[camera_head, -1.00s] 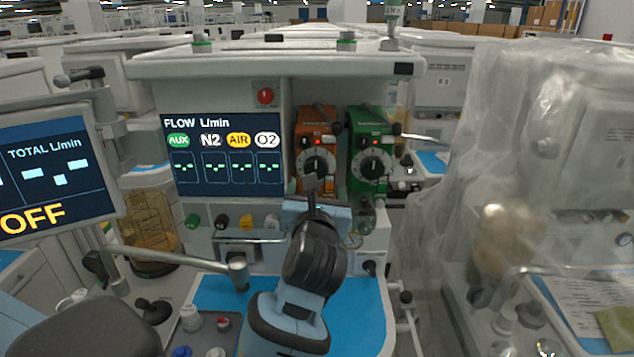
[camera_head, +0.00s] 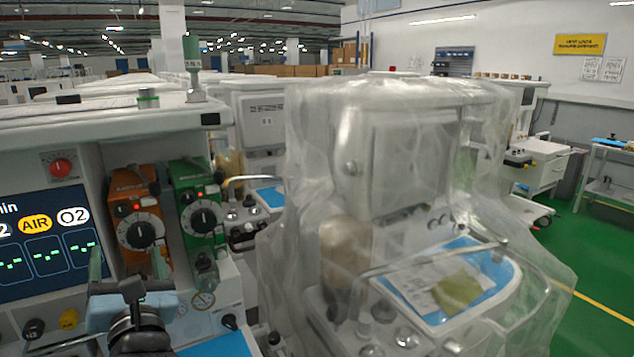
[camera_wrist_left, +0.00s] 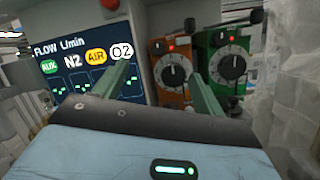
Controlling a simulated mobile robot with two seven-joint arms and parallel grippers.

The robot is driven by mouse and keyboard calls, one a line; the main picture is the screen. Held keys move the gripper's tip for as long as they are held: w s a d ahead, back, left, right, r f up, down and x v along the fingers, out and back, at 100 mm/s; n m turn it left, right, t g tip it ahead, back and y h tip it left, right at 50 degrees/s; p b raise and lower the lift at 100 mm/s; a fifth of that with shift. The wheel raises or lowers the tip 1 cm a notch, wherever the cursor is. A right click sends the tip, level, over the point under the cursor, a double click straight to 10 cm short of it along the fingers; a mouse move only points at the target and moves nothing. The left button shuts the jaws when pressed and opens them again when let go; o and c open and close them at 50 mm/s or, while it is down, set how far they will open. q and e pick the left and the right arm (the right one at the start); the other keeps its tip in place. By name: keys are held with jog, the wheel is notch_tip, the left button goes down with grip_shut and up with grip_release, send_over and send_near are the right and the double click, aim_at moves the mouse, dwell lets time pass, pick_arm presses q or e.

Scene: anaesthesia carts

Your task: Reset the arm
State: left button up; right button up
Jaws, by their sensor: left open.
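My left gripper (camera_head: 128,268) is at the lower left of the head view, in front of the anaesthesia cart with the flow screen (camera_head: 45,240). Its two greenish fingers stand apart with nothing between them, and the wrist view (camera_wrist_left: 160,85) also shows them spread. Beyond the fingers are the orange vaporizer (camera_head: 140,228) and the green vaporizer (camera_head: 200,205), each with a round dial. In the wrist view the orange vaporizer (camera_wrist_left: 173,78) and green vaporizer (camera_wrist_left: 232,65) appear behind the right finger. I cannot tell whether the fingers touch the cart. My right gripper is not in view.
A cart under clear plastic sheeting (camera_head: 400,130) stands just right of the vaporizers, with a sheet of paper (camera_head: 425,280) on its blue work surface. Open green floor (camera_head: 595,265) with a yellow line lies at the far right. More carts stand behind.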

pick_arm(q)
jog(key=s+d+m+t+h, duration=0.5)
jog(key=d+m+t+h, duration=0.4)
jog(key=m, duration=0.8)
jog(key=s+d+f+m+g+h, duration=0.4)
jog(key=d+f+m+g+h, duration=0.55)
jog(key=f+m+h, duration=0.5)
jog(key=s+a+f+m+g+y, duration=0.2)
jog(key=s+f+m+g+y, duration=0.6)
jog(key=f, duration=0.7)
jog(key=s+a+f+g+y, duration=0.2)
jog(key=s+a+f+g, duration=0.25)
jog(key=s, duration=0.35)
jog(key=s+a+f+g+y, duration=0.25)
jog(key=s+a+f, duration=0.2)
jog(key=s, duration=0.35)
jog(key=w+d+f+t+h, duration=0.2)
jog(key=w+f+t, duration=0.4)
jog(key=f, duration=0.3)
jog(key=shift+w+d+m+t+h, duration=0.35)
jog(key=shift+d+h, duration=0.05)
